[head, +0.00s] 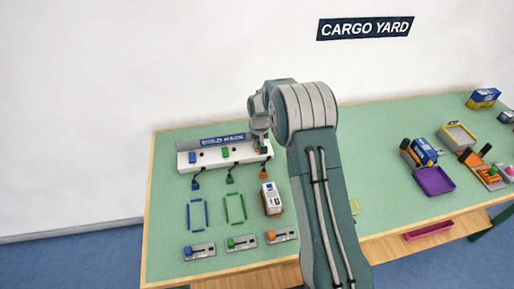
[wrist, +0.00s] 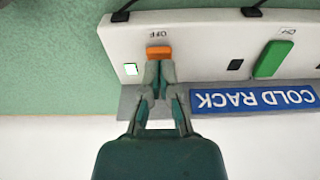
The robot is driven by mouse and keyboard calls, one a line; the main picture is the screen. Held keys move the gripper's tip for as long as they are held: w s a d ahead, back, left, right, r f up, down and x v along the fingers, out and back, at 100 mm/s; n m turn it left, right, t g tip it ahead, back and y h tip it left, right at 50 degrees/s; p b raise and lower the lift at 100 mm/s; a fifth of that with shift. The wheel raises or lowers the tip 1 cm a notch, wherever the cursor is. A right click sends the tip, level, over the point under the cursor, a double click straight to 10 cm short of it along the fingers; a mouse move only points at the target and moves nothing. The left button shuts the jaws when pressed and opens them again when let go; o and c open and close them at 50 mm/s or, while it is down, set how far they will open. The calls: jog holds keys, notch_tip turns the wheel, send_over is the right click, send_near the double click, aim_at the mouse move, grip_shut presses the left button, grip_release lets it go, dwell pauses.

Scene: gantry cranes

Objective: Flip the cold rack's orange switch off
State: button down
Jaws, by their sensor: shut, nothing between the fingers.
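The cold rack (head: 217,159) is a long white box with a blue sign at the back of the green table. It shows upside down in the wrist view (wrist: 205,40). Its orange switch (wrist: 158,52) shows as a short block beside the "OFF" lettering. My gripper (wrist: 159,68) is shut and empty, its fingertips right at the sign-side edge of the orange switch. I cannot tell whether they touch. A small indicator (wrist: 131,69) beside this switch looks bright, whitish green. In the head view my arm partly hides the rack's right end.
The rack's longer green switch (wrist: 273,59) is beside the orange one, with a dark indicator (wrist: 235,65). The COLD RACK sign (wrist: 253,97) stands close to my fingers. A white and orange container (head: 271,198) stands in front of the rack, with colored outlines to its left.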

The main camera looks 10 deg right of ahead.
jog(key=shift+f, duration=0.45)
dwell(0.3)
jog(key=shift+r, duration=3.45)
jog(key=shift+r, duration=0.1)
